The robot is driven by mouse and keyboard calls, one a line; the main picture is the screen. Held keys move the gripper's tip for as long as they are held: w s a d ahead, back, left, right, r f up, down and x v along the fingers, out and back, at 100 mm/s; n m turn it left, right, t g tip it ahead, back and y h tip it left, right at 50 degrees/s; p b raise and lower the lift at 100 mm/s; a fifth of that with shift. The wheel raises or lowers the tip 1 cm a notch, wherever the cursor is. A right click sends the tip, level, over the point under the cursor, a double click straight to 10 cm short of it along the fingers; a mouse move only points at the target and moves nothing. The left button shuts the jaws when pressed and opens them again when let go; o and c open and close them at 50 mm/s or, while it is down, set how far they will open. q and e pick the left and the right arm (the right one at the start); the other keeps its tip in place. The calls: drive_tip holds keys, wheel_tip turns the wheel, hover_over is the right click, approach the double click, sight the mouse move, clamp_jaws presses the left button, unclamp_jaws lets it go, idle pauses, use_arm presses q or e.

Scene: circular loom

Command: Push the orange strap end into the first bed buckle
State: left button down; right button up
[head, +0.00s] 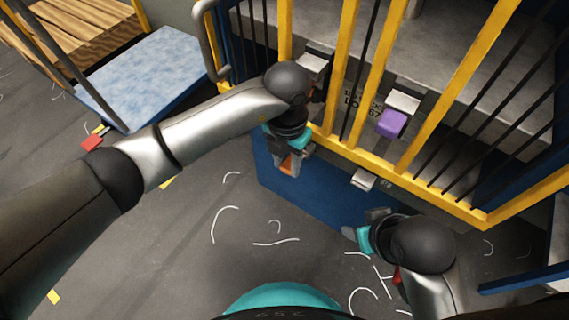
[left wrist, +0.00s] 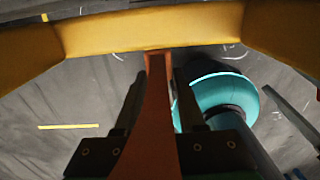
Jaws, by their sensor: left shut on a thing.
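My left gripper (head: 288,166) points down just in front of the yellow frame rail, in the left part of the loom opening. It is shut on the orange strap end (left wrist: 155,100), which stands between the two dark fingers in the left wrist view. The tip of the strap end appears close to the yellow rail (left wrist: 150,27); I cannot tell whether it touches. My right gripper (head: 357,233) is low at the right, over the floor edge of the blue panel; its jaws are too small to judge. I cannot tell which light block is the first bed buckle.
White-topped blocks sit behind the bars (head: 403,102) and at the lower rail (head: 363,179). A purple block (head: 391,124) is beside the former. Yellow posts and dark rods stand close to my left arm. A blue platform (head: 160,75) is at the upper left. The grey floor is mostly open.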

use_arm(q)
drive_tip(key=shift+w+d+b, duration=0.35)
drive_tip(key=shift+w, duration=0.1)
drive_tip(key=shift+c, duration=2.1)
unclamp_jaws()
use_arm(e)
drive_tip(key=shift+f, duration=0.4)
drive_tip(key=shift+r, duration=0.1)
